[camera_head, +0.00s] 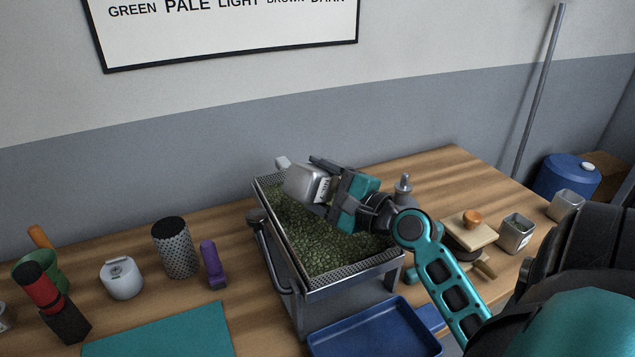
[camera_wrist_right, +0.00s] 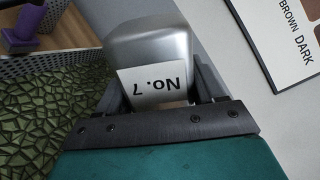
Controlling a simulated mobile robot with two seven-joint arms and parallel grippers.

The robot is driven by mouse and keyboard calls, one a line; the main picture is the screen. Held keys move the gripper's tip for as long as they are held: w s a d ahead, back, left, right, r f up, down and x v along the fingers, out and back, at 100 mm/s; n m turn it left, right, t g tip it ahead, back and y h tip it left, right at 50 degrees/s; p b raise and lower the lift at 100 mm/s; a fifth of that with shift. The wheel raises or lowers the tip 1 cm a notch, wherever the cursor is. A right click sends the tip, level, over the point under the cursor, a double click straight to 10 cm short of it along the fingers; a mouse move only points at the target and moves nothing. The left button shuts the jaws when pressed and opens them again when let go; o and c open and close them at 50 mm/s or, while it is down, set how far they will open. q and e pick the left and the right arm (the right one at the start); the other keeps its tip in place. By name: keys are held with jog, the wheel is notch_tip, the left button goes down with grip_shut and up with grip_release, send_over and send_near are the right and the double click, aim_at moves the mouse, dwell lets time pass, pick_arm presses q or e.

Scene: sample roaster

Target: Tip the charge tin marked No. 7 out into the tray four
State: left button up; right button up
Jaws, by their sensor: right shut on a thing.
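The charge tin marked No. 7 (camera_head: 304,185) is a silver metal tin with a white label. My right gripper (camera_head: 329,188) is shut on it and holds it tilted over the far end of the tray. In the right wrist view the tin (camera_wrist_right: 157,47) sits between the fingers, its "No. 7" label upside down. The tin's mouth is hidden there. The tray (camera_head: 330,285) is a metal trough with a perforated rim, holding a layer of green beans (camera_head: 315,238). The beans also show in the right wrist view (camera_wrist_right: 45,115). My left gripper is not in view.
A blue tray (camera_head: 375,335) lies in front of the metal tray. To the left stand a purple object (camera_head: 212,265), a perforated cylinder (camera_head: 174,249), a white device (camera_head: 121,279) and a green cup (camera_head: 45,272). Another square tin (camera_head: 516,235) stands right, beyond a wooden block (camera_head: 468,230).

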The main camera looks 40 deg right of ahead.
aim_at(331, 175)
jog(key=shift+r, duration=0.1)
jog(key=shift+r, duration=1.45)
